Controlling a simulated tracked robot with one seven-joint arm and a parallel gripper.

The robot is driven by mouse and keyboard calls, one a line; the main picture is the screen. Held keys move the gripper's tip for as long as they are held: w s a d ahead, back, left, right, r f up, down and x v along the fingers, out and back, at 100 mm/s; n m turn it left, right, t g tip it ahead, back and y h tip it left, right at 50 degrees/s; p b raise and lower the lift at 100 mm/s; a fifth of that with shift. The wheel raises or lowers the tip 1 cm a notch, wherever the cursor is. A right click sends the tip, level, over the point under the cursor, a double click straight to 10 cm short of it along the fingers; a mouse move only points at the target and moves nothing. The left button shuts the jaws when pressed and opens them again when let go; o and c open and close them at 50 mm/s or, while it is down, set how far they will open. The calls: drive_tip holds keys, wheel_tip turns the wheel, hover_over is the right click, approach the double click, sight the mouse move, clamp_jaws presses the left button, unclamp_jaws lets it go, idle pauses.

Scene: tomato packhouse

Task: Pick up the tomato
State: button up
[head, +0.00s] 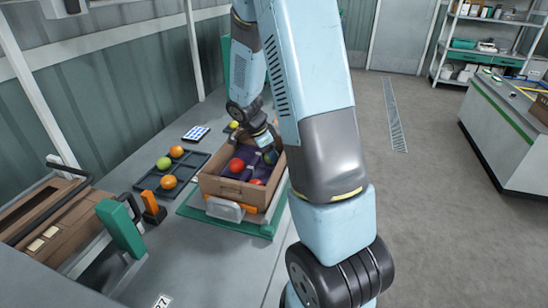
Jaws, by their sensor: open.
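A red tomato (236,165) lies inside an open cardboard box (228,190), on a dark purple liner. A second red fruit (257,182) shows low in the box near its front wall. My gripper (269,155) points down into the right side of the box, right of the red tomato and apart from it. It is open; its fingers are small and partly lost against the dark liner. On a black tray (188,175) to the left are two orange tomatoes (177,152) (169,182) and a green one (164,163).
The box stands on a green-edged platform (262,231) with a scale-like front. An orange-and-black tool (153,208) and a green block (122,229) stand left on the grey bench. A white-and-blue card (196,133) lies behind the tray. Open floor lies right.

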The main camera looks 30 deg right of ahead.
drive_tip(key=shift+c, duration=0.3)
drive_tip(key=c, duration=0.3)
drive_tip(key=shift+r, duration=0.1)
